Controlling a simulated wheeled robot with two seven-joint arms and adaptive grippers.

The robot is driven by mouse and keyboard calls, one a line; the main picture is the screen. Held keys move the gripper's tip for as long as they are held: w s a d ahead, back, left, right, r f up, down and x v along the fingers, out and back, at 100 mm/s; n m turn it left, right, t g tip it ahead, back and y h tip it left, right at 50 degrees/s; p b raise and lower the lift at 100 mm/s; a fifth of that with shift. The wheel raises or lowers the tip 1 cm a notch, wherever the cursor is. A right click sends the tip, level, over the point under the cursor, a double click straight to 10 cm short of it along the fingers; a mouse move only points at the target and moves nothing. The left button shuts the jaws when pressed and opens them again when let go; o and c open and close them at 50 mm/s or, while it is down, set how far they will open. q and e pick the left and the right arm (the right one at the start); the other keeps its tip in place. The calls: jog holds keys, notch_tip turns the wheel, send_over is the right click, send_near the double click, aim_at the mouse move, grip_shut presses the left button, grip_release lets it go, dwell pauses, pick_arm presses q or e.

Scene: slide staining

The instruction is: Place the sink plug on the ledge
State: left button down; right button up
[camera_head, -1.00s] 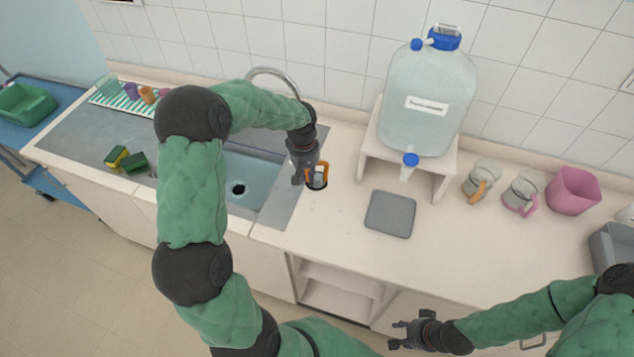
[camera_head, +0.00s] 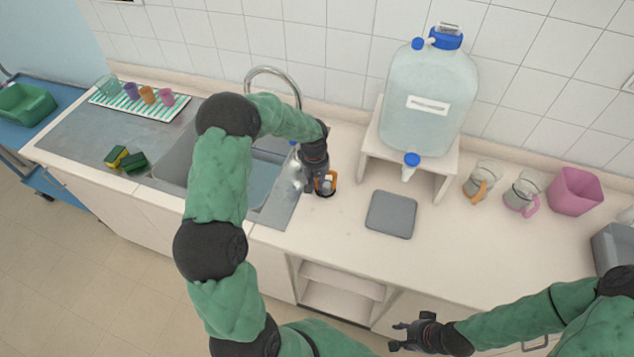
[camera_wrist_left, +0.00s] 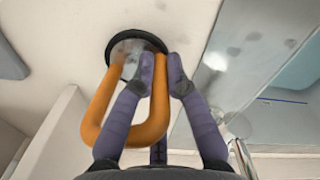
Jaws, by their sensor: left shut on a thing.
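The sink plug (camera_head: 331,179) has an orange loop handle and a dark round rim; it is at the counter just right of the sink. The wrist view shows the plug (camera_wrist_left: 101,108) with a grey, shiny middle. My left gripper (camera_head: 319,190) is shut on one bar of the orange loop; its fingertips also show in the wrist view (camera_wrist_left: 162,72). I cannot tell whether the plug touches the counter. The ledge (camera_head: 345,225) appears to be the pale counter beside the sink (camera_head: 265,185). My right gripper (camera_head: 396,337) is open and empty, low in front of the counter.
A grey mat (camera_head: 391,214) lies right of the plug. A large water bottle (camera_head: 428,85) stands on a white stand (camera_head: 449,165) behind it. The faucet (camera_head: 272,69) arches over the sink. Two jugs (camera_head: 481,181) and a pink bin (camera_head: 574,192) stand further right.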

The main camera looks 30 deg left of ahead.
pick_arm(q)
jog(key=c, duration=1.2)
grip_release()
jog(key=shift+f, duration=0.1)
jog(key=shift+c, duration=0.2)
jog(key=r, duration=0.6)
jog(key=r+p, duration=0.1)
jog(key=r, duration=0.5)
jog(key=shift+s+a+r, duration=0.15)
jog(key=shift+s+a, duration=0.05)
